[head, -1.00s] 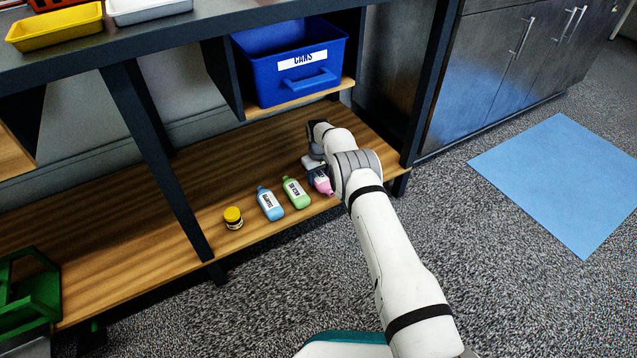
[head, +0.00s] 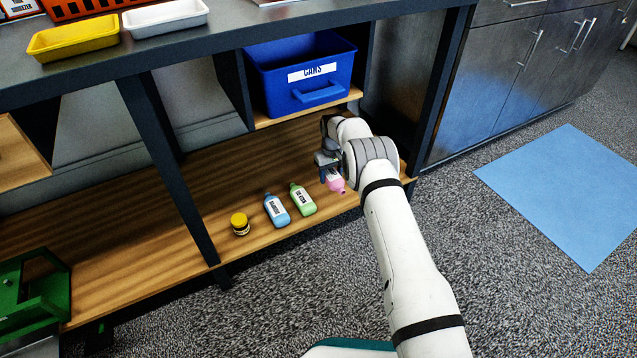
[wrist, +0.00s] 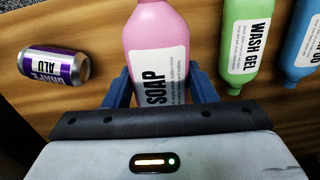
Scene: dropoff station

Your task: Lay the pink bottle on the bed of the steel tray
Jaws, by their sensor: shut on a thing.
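The pink bottle (head: 336,184), labelled SOAP, is at the right end of the lower wooden shelf, partly hidden by my gripper (head: 328,172). In the wrist view the pink bottle (wrist: 155,30) lies between the two blue fingers of my gripper (wrist: 158,88), which is shut on it around the label. Whether the bottle touches the shelf cannot be told. No steel tray can be made out for certain; a white tray (head: 165,18) stands on the worktop at the upper left.
A green wash gel bottle (head: 303,199), a blue bottle (head: 277,210) and a yellow-lidded jar (head: 240,224) are left of my gripper. A purple-and-silver can (wrist: 55,67) lies nearby. The blue CANS bin (head: 305,90) sits above; a dark post (head: 170,165) divides the shelf.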

